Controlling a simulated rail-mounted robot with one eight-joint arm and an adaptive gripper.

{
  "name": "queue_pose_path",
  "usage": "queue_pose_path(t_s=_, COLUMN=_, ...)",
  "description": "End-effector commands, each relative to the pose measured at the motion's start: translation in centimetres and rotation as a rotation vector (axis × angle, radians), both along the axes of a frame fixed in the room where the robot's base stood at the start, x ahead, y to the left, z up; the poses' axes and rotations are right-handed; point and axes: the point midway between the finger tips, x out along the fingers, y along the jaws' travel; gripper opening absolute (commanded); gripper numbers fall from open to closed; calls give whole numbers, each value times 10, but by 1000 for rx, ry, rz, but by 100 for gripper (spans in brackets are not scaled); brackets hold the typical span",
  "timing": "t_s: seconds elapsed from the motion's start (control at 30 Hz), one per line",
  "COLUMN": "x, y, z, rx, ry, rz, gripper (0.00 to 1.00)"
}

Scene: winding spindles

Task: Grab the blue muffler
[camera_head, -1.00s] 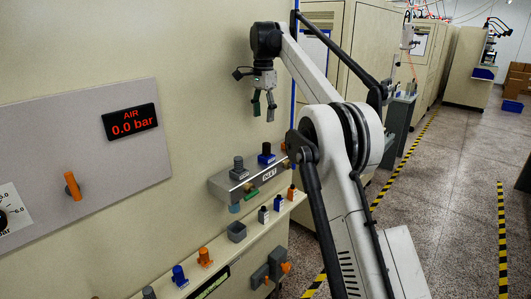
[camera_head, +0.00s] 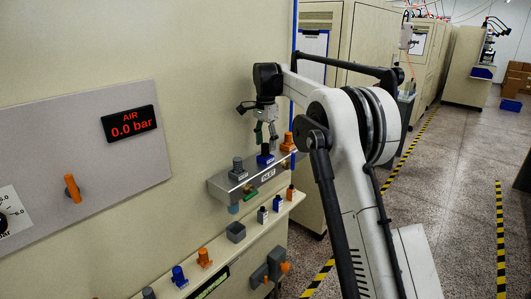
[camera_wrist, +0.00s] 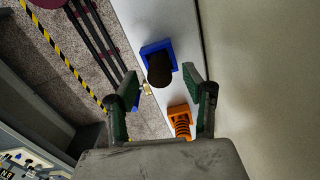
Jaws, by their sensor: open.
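The blue muffler (camera_head: 265,160), with a square blue base and a dark cylindrical top, stands upright on the grey metal block (camera_head: 225,187). In the wrist view the blue muffler (camera_wrist: 149,49) lies ahead of the fingertips, roughly centred between them. My gripper (camera_head: 266,138) is open and points down just above it in the head view. The wrist view shows my gripper (camera_wrist: 160,79) with its two green-padded fingers apart and nothing held. In the head view the fingers partly overlap the muffler's top, so I cannot tell whether they touch it.
An orange muffler (camera_head: 287,142) stands beside the blue one, close to my gripper; the wrist view also shows it (camera_wrist: 179,118). A grey fitting (camera_head: 238,170) stands left on the same block. The lower ledge (camera_head: 217,249) holds several coloured fittings. The machine wall (camera_head: 205,90) rises behind.

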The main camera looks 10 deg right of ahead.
Motion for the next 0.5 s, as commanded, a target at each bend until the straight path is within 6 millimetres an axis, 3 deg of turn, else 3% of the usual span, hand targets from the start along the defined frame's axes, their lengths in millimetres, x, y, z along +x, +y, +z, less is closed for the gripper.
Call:
queue_pose_path(t_s=0.2, x=0, y=0, z=-21, rx=0, ry=0, rz=0, gripper=46)
queue_pose_path(t_s=0.5, x=0, y=0, z=-24, rx=0, ry=0, rz=1, gripper=43)
